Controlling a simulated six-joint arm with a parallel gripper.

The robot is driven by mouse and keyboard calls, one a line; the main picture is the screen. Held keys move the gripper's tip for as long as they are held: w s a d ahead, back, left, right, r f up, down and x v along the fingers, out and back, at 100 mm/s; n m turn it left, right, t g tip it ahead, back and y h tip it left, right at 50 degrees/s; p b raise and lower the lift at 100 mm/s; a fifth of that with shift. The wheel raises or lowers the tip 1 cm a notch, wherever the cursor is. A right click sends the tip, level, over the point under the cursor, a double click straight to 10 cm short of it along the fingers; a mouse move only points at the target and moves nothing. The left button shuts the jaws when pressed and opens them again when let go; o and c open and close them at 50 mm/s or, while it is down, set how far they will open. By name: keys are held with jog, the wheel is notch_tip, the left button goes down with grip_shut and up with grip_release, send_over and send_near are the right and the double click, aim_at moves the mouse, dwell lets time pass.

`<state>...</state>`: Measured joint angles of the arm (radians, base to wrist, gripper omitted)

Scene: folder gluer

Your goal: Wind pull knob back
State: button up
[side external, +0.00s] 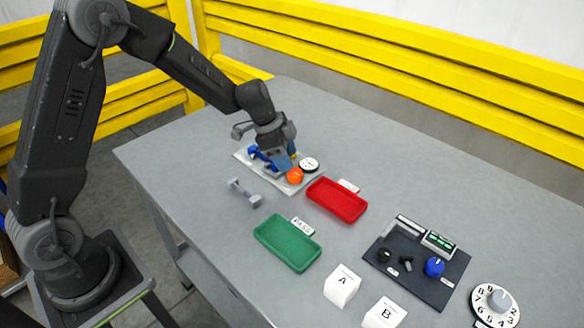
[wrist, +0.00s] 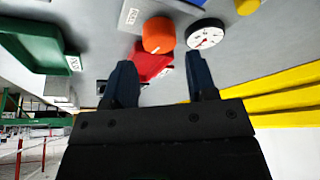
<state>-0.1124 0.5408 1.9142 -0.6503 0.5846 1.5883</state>
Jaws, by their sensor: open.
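I cannot tell for certain which part is the pull knob. An orange round knob (side external: 295,175) stands on a pale plate (side external: 240,155), beside a white round dial (side external: 309,164). My gripper (side external: 284,162) is low over this plate, close to the orange knob, and hides part of the plate. In the wrist view my gripper (wrist: 160,76) is open, its two dark blue fingers apart with nothing between them. The orange knob (wrist: 158,35) shows beyond the fingertips, with the white dial (wrist: 205,34) to its right. Contact with the knob is not visible.
A red tray (side external: 318,203), a green tray (side external: 268,248) and a grey dumbbell-shaped part (side external: 244,194) lie nearby. A dark panel (side external: 430,291) with a blue knob (side external: 434,267), a numbered dial (side external: 512,316) and white blocks A (side external: 341,290) and B (side external: 384,315) stand farther right. Yellow rails (side external: 400,60) run behind.

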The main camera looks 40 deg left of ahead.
aim_at(294, 172)
jog(key=v, duration=0.8)
jog(key=shift+r, duration=0.35)
jog(key=shift+o, duration=1.4)
jog(key=d+m+y, duration=0.1)
jog(key=m, duration=0.1)
jog(key=w+d+m+g+y, duration=0.1)
jog(key=m, duration=0.1)
jog(key=w+d+r+m+g+y, duration=0.1)
jog(key=d+m, duration=0.1)
jog(key=shift+w+d, duration=0.1)
jog(key=shift+w, duration=0.1)
jog(key=shift+m+g+y, duration=0.3)
jog(key=shift+m+y, duration=0.1)
jog(key=shift+m, duration=0.2)
jog(key=f, duration=1.3)
jog(key=shift+w+d+f, duration=0.1)
jog(key=shift+w+f, duration=0.2)
jog(key=shift+w, duration=0.05)
jog(key=shift+c, duration=0.4)
jog(key=c, duration=0.8)
